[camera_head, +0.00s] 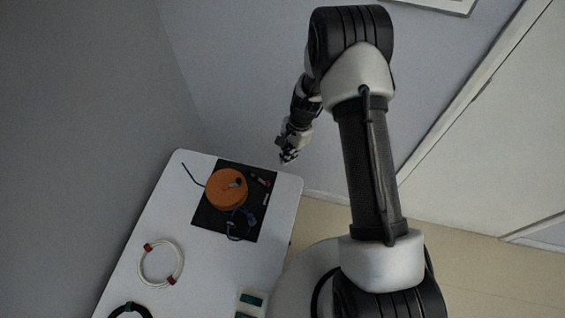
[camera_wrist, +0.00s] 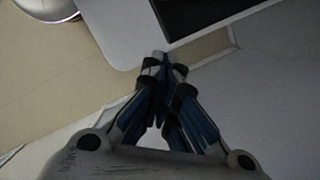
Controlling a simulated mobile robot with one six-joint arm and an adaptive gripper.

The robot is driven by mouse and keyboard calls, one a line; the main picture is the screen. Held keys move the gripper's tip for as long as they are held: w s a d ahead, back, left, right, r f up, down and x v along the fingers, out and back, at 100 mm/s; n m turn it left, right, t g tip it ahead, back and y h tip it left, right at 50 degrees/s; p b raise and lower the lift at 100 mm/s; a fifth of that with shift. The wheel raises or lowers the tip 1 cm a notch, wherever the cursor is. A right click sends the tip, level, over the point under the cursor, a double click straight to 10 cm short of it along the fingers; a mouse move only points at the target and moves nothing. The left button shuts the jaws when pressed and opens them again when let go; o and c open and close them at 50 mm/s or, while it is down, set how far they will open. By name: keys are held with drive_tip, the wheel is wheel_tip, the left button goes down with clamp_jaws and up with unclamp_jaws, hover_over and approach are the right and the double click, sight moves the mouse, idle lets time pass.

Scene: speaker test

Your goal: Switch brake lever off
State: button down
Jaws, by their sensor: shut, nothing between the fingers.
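An orange round drum (camera_head: 227,189) sits on a black mat (camera_head: 205,217) on the white table, with a small dark handle-like part (camera_head: 236,184) on top. A small dark part with a reddish spot (camera_head: 260,180) lies to its right near the mat's far edge. I cannot tell which part is the brake lever. My gripper (camera_head: 287,158) is beyond the table's far right corner, apart from the drum. A piece of the black mat (camera_wrist: 190,15) shows at the top there; the drum does not.
A blue-black cable (camera_head: 240,222) lies at the mat's front, and a thin dark rod sticks out left of the drum. A white cable coil (camera_head: 160,264), a black coil (camera_head: 130,310) and a tray with green parts (camera_head: 250,302) are nearer. Walls stand behind the table.

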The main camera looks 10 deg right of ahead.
drive_tip(key=v, duration=0.4)
drive_tip(key=p+v, duration=0.1)
drive_tip(key=v, duration=0.1)
drive_tip(key=shift+s+a, duration=0.1)
drive_tip(key=shift+s, duration=0.15)
drive_tip(key=s+d+r+n+t+h, duration=0.1)
drive_tip(key=s+r+n, duration=0.25)
drive_tip(key=r, duration=0.95)
drive_tip(key=s+d+r+n+t, duration=0.1)
drive_tip(key=s+r+n+t, duration=0.2)
drive_tip(key=r, duration=0.9)
drive_tip(key=s+d+r+n+t, duration=0.1)
drive_tip(key=s+r, duration=0.3)
drive_tip(key=s, duration=0.5)
drive_tip(key=s+d+r+n+t+h+b, duration=0.1)
drive_tip(key=s+r+n, duration=0.3)
drive_tip(key=s, duration=0.6)
drive_tip(key=shift+d, duration=0.2)
drive_tip(key=c, duration=2.3)
unclamp_jaws()
drive_tip(key=shift+s+r+n, duration=0.1)
drive_tip(key=shift+n, duration=0.15)
